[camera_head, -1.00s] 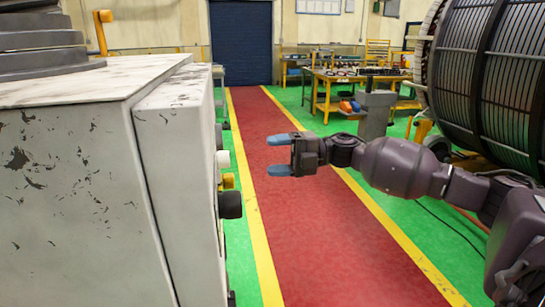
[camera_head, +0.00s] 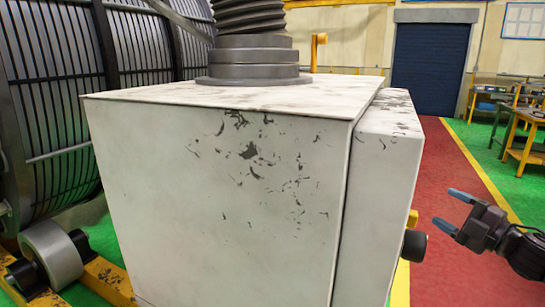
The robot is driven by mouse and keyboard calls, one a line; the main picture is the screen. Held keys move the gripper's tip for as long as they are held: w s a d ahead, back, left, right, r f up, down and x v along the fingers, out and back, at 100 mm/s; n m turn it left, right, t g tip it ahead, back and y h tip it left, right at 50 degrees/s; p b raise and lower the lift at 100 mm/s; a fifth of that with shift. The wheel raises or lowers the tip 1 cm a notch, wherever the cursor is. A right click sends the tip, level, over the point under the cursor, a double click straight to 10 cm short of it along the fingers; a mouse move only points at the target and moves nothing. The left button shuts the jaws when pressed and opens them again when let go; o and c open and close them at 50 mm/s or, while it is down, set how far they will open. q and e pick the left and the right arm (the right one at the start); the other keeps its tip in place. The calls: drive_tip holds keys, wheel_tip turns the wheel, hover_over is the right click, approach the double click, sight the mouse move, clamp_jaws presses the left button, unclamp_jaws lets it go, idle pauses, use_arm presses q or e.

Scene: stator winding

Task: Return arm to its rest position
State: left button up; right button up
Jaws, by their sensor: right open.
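My right gripper (camera_head: 461,211) is at the right edge of the head view, with its two blue-tipped fingers apart and nothing between them. It points left toward the side of the worn white cabinet (camera_head: 240,200), near a black knob (camera_head: 414,245) there, with a visible gap. Only the gripper and a short piece of my right arm (camera_head: 525,250) show; the rest is outside the picture. My left gripper is not in view.
The cabinet fills the middle, with a grey ribbed column (camera_head: 250,55) on top. A large slatted stator (camera_head: 60,90) and a roller (camera_head: 52,255) are at left. A red walkway (camera_head: 450,170) with yellow edges leads to a blue door (camera_head: 433,58). A workbench (camera_head: 525,145) stands at right.

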drive_tip(key=s+a+f+m+h, duration=0.2)
drive_tip(key=s+f+m+h, duration=0.15)
drive_tip(key=f, duration=0.45)
drive_tip(key=s+a+f+m+h, duration=0.1)
drive_tip(key=s+f+m+h, duration=0.15)
drive_tip(key=f+m, duration=0.4)
drive_tip(key=s+a+f+m+h, duration=0.2)
drive_tip(key=s+f+m, duration=0.15)
drive_tip(key=f, duration=0.55)
drive_tip(key=s+a+f+m+g+h, duration=0.1)
drive_tip(key=s+a+f+m+g, duration=0.1)
drive_tip(key=s+f, duration=0.5)
drive_tip(key=s+a+f+m+g+h, duration=0.1)
drive_tip(key=s+a+f+m+g, duration=0.1)
drive_tip(key=s+a+f+m, duration=0.2)
drive_tip(key=s+f+m, duration=0.1)
drive_tip(key=s+f, duration=0.2)
drive_tip(key=s, duration=0.5)
drive_tip(key=shift+s+a+f+g+h, duration=0.2)
drive_tip(key=shift+s+a+g+h, duration=0.15)
drive_tip(key=shift+s+g+h, duration=0.05)
